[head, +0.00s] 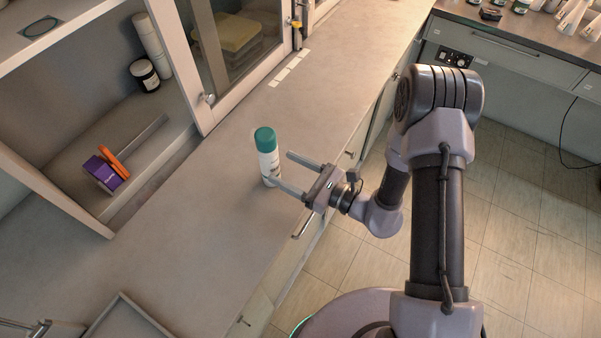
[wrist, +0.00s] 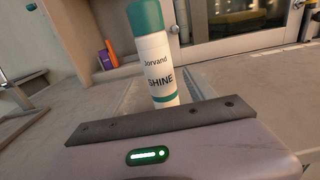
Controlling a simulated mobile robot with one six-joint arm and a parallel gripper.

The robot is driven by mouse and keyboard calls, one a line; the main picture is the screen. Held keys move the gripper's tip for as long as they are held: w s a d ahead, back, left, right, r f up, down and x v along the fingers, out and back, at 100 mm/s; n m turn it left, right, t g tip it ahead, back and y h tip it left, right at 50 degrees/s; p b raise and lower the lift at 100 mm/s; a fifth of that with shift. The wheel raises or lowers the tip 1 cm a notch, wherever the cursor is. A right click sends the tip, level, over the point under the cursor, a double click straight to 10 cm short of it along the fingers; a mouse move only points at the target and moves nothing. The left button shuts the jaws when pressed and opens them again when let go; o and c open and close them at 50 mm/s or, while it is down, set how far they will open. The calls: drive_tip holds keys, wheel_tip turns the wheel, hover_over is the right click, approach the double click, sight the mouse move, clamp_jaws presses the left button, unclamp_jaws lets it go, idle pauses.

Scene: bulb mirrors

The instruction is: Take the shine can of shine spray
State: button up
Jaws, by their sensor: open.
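The shine can (head: 267,157) is a white spray can with a teal cap. It stands upright on the grey counter, near the counter's front edge. Its label reads "SHINE" in the wrist view (wrist: 158,68), where its foot is hidden behind my gripper's body. My gripper (head: 284,172) is open, with its two fingers pointing left toward the can. The fingertips are close to the can; the head view does not clearly show whether they touch it. Nothing is held between the fingers.
An open cabinet at the left holds a purple box (head: 106,174), an orange item and a dark jar (head: 144,74). A glass-doored cabinet (head: 232,40) stands behind the can. The counter (head: 207,220) around the can is clear. A tray (head: 128,316) lies at the bottom left.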

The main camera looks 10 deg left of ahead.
sight(277, 159)
drive_tip(key=shift+x, duration=1.85)
drive_tip(key=c, duration=1.2)
drive_tip(key=shift+r, duration=0.1)
drive_tip(key=shift+r+p, duration=1)
drive_tip(key=shift+r, duration=0.15)
drive_tip(key=b+v, duration=0.1)
drive_tip(key=v, duration=1.6)
drive_tip(key=shift+b, duration=0.4)
